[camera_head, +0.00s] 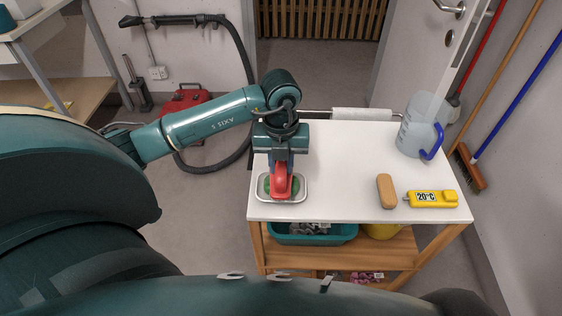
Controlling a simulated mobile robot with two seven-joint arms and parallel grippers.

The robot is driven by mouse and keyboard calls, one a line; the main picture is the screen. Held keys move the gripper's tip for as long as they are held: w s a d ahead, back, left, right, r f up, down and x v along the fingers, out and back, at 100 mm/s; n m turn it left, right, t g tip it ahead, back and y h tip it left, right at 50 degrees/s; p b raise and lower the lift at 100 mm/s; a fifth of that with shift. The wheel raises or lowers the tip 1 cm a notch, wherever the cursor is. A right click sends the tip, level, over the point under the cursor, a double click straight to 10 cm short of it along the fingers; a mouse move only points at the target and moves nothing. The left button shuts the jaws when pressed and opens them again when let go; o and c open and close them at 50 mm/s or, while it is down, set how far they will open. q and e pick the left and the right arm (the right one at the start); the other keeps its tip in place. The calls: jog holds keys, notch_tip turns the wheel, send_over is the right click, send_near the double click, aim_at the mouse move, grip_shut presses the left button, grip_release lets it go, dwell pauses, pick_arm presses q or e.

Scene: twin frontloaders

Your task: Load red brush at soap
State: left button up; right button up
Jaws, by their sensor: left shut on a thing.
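The red brush (283,182) stands in my left gripper (283,168), which is shut on it and points down. The brush is at the small metal dish (302,195) at the left front of the white table. Green soap (268,185) shows in the dish beside the brush. The brush's lower end overlaps the soap; I cannot tell whether they touch. My right gripper is not in view.
On the white table (345,160) are a brown brush (386,191), a yellow thermometer (432,198) and a clear jug (415,137) with a blue handle. A teal bin (313,237) sits on the shelf below. The table's middle is clear.

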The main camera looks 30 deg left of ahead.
pick_arm(q)
jog(key=shift+f, duration=0.1)
notch_tip(320, 180, up, 5)
jog(key=p, duration=0.4)
jog(key=shift+r+p, duration=0.75)
jog(key=shift+r, duration=0.35)
